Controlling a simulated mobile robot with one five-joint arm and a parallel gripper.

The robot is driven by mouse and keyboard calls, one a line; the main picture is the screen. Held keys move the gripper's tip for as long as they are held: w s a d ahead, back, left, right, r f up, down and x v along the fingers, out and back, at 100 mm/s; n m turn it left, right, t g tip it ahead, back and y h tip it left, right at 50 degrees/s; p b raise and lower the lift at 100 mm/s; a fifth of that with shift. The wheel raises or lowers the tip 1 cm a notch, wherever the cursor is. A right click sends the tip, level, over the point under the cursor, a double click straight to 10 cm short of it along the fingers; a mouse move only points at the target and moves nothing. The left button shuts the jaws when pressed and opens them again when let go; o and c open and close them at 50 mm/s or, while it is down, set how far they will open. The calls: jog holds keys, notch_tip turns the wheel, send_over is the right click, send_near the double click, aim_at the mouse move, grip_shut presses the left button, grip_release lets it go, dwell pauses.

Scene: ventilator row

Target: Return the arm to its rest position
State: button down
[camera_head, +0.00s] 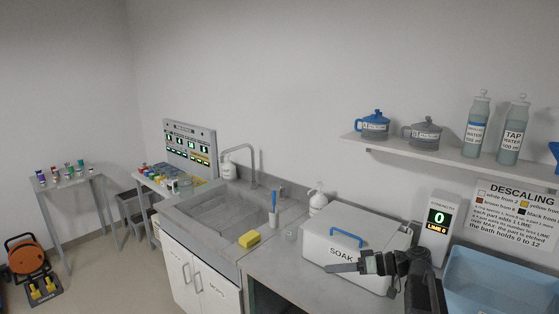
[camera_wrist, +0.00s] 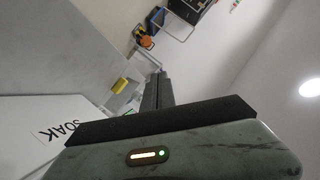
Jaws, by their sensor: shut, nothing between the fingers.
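My gripper (camera_head: 343,268) is at the lower right of the head view, at the end of my dark arm. It points left, in front of the white box marked SOAK (camera_head: 324,251), and hides part of its front. Its fingers are together with nothing between them. In the wrist view the shut fingers (camera_wrist: 158,90) stand up in the middle, and the SOAK box (camera_wrist: 40,130) shows at the lower left. I cannot tell how close the gripper is to the box.
A strength display (camera_head: 438,222) reading 0 and a blue basin (camera_head: 500,285) stand right of the box. A shelf (camera_head: 440,153) holds jugs and bottles above. Open floor shows at left.

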jog(key=s+a+f+g+h, duration=0.4)
jog(key=s+a+f+h, duration=0.3)
jog(key=a+f, duration=0.4)
jog(key=s+d+f+m+h, duration=0.2)
jog(key=d+m+h, duration=0.1)
jog(key=d, duration=0.2)
jog(key=s+d+f+m+h, duration=0.2)
jog(key=d+f+m+h, duration=0.1)
jog(key=d, duration=0.3)
jog(key=shift+s+d+f+m+h, duration=0.2)
jog(key=shift+f+m+h, duration=0.1)
jog(key=shift+h, duration=0.2)
